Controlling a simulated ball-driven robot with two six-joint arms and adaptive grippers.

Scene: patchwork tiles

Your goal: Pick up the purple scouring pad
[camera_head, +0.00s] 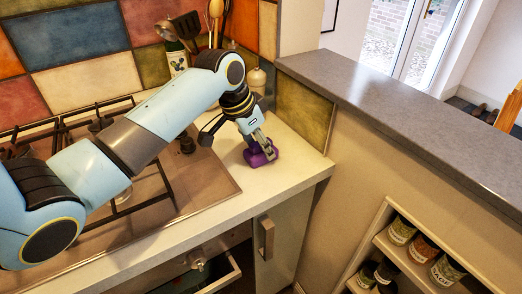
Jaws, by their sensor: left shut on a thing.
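The purple scouring pad (257,157) is at the right end of the pale counter, beside the stove. My left gripper (265,147) points down over it from above and is shut on it, with the fingers hiding part of the pad. Whether the pad still touches the counter I cannot tell. My right gripper is not in view.
A stove with black grates (150,195) lies under my left arm. A raised grey ledge (400,110) runs along the right. Open shelves with jars (402,230) are below it.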

